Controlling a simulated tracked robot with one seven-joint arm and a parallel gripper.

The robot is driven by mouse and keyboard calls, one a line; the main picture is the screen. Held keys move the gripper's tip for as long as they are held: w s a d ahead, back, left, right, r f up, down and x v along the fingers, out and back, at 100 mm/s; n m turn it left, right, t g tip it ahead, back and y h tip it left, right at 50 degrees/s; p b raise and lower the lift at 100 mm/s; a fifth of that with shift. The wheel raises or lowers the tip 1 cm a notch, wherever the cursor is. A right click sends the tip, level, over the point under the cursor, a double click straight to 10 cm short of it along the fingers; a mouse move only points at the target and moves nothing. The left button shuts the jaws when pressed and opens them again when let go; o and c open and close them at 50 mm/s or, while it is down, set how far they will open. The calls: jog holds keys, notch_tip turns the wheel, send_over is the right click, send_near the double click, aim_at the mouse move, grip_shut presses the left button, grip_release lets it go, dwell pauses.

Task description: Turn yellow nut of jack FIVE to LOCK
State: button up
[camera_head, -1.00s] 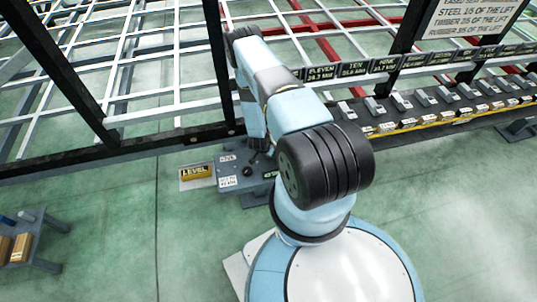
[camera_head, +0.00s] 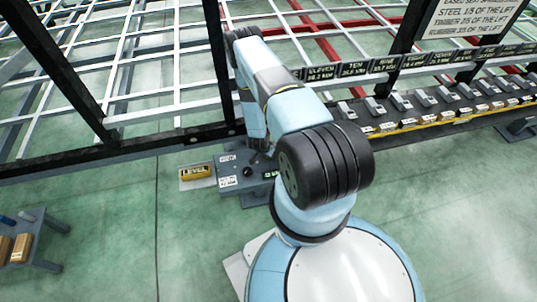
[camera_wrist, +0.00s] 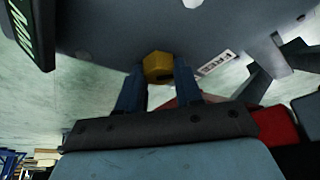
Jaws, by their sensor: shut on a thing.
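In the wrist view a yellow nut (camera_wrist: 158,66) sits under a grey body, between the two blue fingers of my gripper (camera_wrist: 159,84). The fingers are shut on the nut. A white label reading FREE (camera_wrist: 215,63) is to the right of the nut on the grey body. No LOCK label can be read. The jack's number cannot be read here. In the head view my arm hides the gripper and the nut.
In the head view a grey panel (camera_head: 231,181) with labels and a dark knob stands beside the arm. A yellow LEVEL block (camera_head: 196,172) is at its left. The dark chassis frame runs behind. A small table (camera_head: 34,238) stands at lower left; open floor lies between.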

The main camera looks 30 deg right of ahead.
jog(key=m+g, duration=0.1)
jog(key=m, duration=0.2)
jog(key=shift+w+a+m+h, duration=0.1)
jog(key=shift+w+m+h, duration=0.05)
jog(key=shift+m+h, duration=0.25)
jog(key=shift+w+m+g, duration=0.1)
jog(key=shift+m+g, duration=0.8)
jog(key=shift+m, duration=0.8)
jog(key=shift+w+m+g+y, duration=0.1)
jog(key=shift+m+g+y, duration=0.3)
jog(key=shift+m, duration=1.1)
jog(key=shift+w+m+g+y, duration=0.1)
jog(key=shift+m+g, duration=0.5)
jog(key=shift+m, duration=0.9)
jog(key=o, duration=1)
jog(key=shift+s, duration=0.1)
jog(key=shift+o, duration=0.2)
jog(key=shift+r, duration=0.15)
